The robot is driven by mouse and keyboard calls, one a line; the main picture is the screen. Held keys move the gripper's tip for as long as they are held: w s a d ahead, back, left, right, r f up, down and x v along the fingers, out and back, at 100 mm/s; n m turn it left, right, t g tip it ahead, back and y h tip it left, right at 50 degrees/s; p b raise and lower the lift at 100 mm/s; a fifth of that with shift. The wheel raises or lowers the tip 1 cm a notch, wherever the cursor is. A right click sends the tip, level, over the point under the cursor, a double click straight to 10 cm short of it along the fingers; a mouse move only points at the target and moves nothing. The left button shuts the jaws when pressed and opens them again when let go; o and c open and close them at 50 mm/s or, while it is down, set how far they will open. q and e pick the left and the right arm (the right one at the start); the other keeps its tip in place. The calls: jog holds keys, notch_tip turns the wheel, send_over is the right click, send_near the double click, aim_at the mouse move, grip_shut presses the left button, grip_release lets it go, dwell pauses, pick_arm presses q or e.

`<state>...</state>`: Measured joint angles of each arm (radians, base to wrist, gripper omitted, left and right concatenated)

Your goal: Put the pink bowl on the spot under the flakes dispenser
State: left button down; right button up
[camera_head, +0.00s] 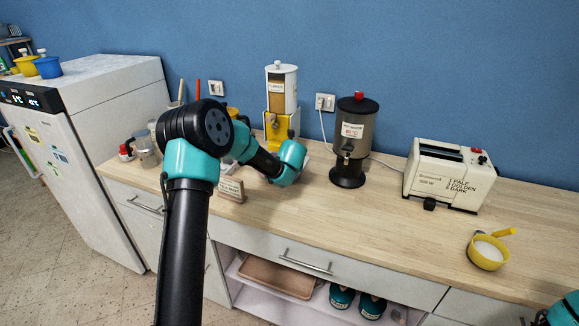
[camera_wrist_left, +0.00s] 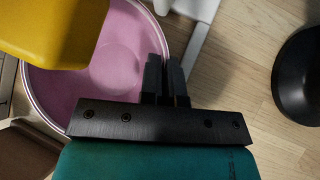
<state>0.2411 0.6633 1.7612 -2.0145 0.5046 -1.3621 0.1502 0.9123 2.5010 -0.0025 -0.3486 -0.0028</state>
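The pink bowl (camera_wrist_left: 115,60) shows in the left wrist view. My left gripper (camera_wrist_left: 165,60) has its two fingers close together on either side of the bowl's right rim, shut on it. A yellow part (camera_wrist_left: 60,25) hangs over the bowl's upper left and hides some of it. In the head view the flakes dispenser (camera_head: 282,92), white with a yellow lower part, stands against the back wall. My left arm's wrist is in front of its base, hiding the bowl, the left fingers and the spot. Only a teal piece of my right arm shows at the bottom right corner; its gripper is out of view.
A dark hot-water dispenser (camera_head: 352,140) stands right of the flakes dispenser, with a cream toaster (camera_head: 445,175) further right. A yellow bowl (camera_head: 487,254) with white contents sits near the front right. A small sign (camera_head: 231,189) and a metal pot (camera_head: 146,150) are left. The middle front counter is clear.

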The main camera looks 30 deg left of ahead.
pick_arm(q)
jog(key=shift+f, duration=0.3)
jog(key=c, duration=1.3)
grip_release()
jog(key=shift+c, duration=0.2)
jog(key=shift+r, duration=0.1)
jog(key=v, duration=1.2)
jog(key=shift+d, duration=0.1)
